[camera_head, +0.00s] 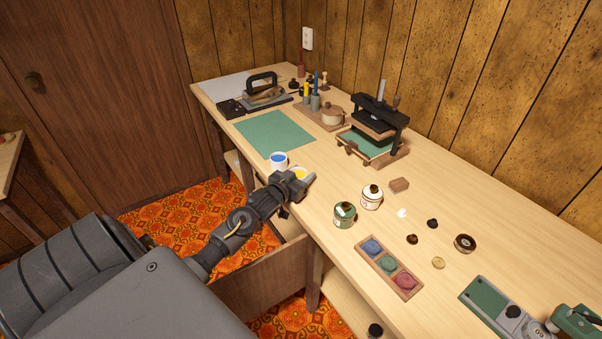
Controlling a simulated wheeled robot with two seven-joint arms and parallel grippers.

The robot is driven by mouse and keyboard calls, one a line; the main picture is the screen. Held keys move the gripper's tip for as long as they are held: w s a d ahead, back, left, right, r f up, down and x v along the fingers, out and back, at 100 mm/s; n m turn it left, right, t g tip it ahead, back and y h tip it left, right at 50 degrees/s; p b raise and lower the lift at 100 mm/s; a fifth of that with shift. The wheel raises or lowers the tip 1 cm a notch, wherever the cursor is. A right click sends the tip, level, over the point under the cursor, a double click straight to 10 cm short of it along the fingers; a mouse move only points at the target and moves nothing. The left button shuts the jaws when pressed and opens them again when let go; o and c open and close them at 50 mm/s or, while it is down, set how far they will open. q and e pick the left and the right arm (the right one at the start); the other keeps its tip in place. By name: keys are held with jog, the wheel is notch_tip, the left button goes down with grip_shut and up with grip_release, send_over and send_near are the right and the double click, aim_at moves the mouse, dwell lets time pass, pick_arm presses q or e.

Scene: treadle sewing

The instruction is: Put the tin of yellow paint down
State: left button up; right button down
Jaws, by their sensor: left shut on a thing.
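My left gripper (301,183) reaches in from the left over the front edge of the workbench (480,210). It is shut on the tin of yellow paint (299,173), whose yellow top shows just beyond the fingers. The gripper hides most of the tin, so I cannot tell whether its base touches the bench. A white tin of blue paint (279,161) stands just behind and to the left of it. My right gripper is out of view.
A green mat (274,134) lies behind the tins. A small press (375,130) stands at the back. A green jar (344,214), a white jar (371,197) and a tray of coloured pads (390,266) are to the right. An open drawer (265,280) juts out below the arm.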

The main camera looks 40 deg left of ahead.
pick_arm(q)
jog(key=shift+f, duration=0.2)
jog(key=o, duration=0.9)
jog(key=shift+o, duration=1.1)
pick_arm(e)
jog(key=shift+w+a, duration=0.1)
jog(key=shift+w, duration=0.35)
